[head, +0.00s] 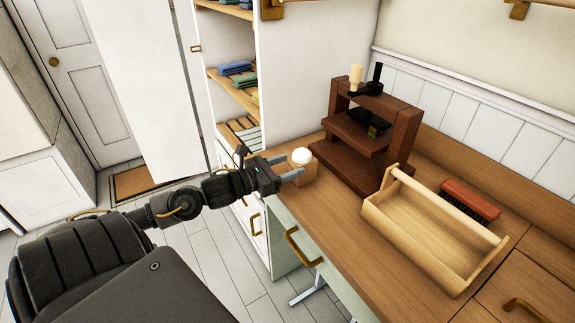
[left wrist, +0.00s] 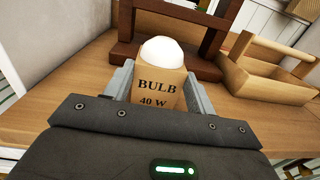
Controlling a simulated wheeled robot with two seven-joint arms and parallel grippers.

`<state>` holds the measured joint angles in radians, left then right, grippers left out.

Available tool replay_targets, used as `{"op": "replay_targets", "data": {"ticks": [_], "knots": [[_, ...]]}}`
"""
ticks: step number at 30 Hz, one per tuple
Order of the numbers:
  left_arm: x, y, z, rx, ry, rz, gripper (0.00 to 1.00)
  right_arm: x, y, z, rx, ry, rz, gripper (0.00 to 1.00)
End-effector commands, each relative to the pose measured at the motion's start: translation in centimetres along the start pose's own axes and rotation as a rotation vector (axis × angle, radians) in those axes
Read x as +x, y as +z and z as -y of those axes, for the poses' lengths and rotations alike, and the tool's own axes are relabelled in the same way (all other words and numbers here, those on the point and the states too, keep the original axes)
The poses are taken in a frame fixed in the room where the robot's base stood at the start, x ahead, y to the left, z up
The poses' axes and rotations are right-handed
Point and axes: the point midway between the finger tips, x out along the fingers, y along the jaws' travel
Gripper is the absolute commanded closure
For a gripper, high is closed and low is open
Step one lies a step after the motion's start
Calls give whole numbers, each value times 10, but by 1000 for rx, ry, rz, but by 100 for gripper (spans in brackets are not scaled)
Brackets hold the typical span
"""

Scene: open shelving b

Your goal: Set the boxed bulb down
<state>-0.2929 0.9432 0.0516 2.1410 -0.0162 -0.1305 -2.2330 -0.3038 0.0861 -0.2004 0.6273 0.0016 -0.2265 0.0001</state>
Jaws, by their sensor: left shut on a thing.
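The boxed bulb is a brown carton with a white bulb showing at its top. In the head view the boxed bulb (head: 302,173) is at the left end of the wooden counter (head: 335,215), in front of the dark shelf stand. In the left wrist view the boxed bulb (left wrist: 160,84) stands upright between the fingers, its face reading "BULB 40 W". My left gripper (head: 292,175) is shut on the carton. The carton's underside is hidden, so I cannot tell whether it touches the counter. My right gripper is not in view.
A light wooden tote (head: 425,235) and a red-backed brush (head: 470,199) lie to the right. An open shelf unit (head: 232,92) with folded cloths stands at the left. The counter's front strip is clear.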

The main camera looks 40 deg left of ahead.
Motion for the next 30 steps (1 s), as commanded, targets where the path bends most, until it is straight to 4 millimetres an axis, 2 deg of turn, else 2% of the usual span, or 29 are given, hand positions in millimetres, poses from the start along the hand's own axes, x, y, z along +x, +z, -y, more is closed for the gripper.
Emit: {"op": "replay_targets", "data": {"ticks": [1,2,7,19,23,30], "knots": [[0,-2,0,0,0,0,78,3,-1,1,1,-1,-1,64],[0,-2,0,0,0,0,43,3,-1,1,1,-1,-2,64],[0,-1,0,-1,0,0,22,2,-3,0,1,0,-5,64],[-4,0,0,-1,1,-1,22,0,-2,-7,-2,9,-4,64],[-18,-2,0,-2,0,-4,22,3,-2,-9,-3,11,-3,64],[-56,-2,0,-2,0,-6,22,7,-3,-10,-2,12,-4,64]]}}
